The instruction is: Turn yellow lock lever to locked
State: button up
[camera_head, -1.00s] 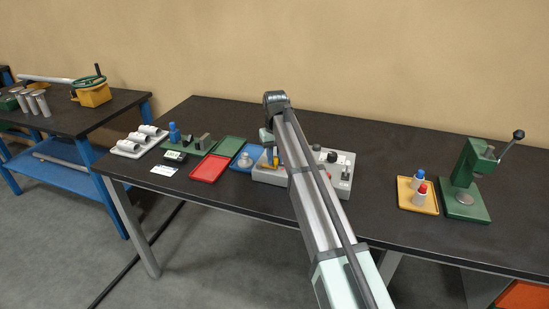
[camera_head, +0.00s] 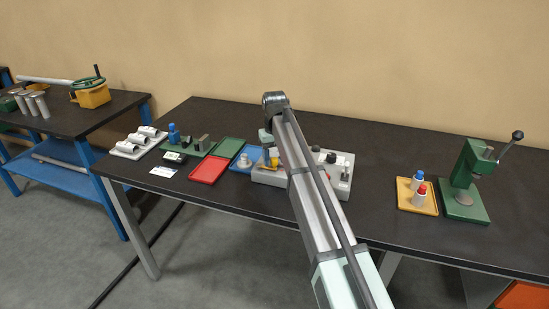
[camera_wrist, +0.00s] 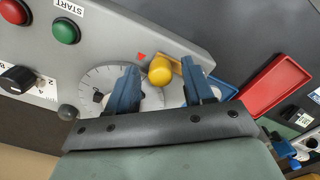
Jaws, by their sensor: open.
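The yellow lock lever shows in the wrist view as a yellow round knob (camera_wrist: 160,71) with a yellow bar behind it. It sits at the right edge of a pale round dial plate (camera_wrist: 100,78) with tick marks, near a small red triangle. My gripper (camera_wrist: 162,84) is open, with one blue finger on each side of the knob; I cannot tell whether either finger touches it. In the head view, my arm partly hides the grey control box (camera_head: 268,178), and a bit of yellow (camera_head: 273,153) shows beside my gripper.
The box also carries a red button (camera_wrist: 14,11), a green START button (camera_wrist: 66,31) and a black selector knob (camera_wrist: 18,79). A red tray (camera_wrist: 275,86) lies beside the box. A yellow tray (camera_head: 431,207) and a green press (camera_head: 466,210) stand far right.

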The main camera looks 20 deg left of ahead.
aim_at(274, 158)
notch_tip(274, 158, up, 14)
jog(key=shift+f, duration=0.15)
dwell(0.4)
jog(key=shift+a, duration=0.1)
